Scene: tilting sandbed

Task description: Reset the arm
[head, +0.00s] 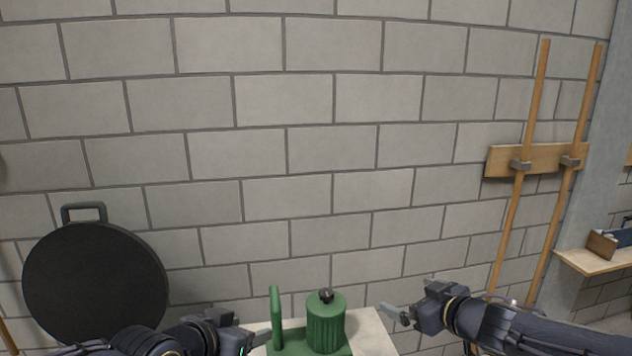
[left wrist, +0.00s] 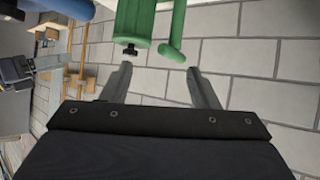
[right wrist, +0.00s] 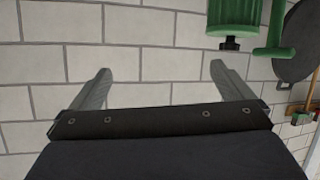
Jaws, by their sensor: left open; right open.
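My left gripper (head: 262,338) is in the lower middle of the head view, just left of a green device. In the left wrist view its two fingers (left wrist: 160,85) are apart with nothing between them. My right gripper (head: 393,312) is to the right of the green device, apart from it. In the right wrist view its fingers (right wrist: 160,88) are spread and empty. The green device has a ribbed cylinder (head: 326,322) with a black knob on top and a green upright post (head: 276,318) beside it. The cylinder also shows in both wrist views (left wrist: 134,20) (right wrist: 234,15).
The device stands on a pale block or table top (head: 372,330). A large black disc with a handle (head: 95,285) is at the left by the grey block wall (head: 280,150). Wooden poles on a rack (head: 537,160) and a wooden shelf (head: 592,262) are at the right.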

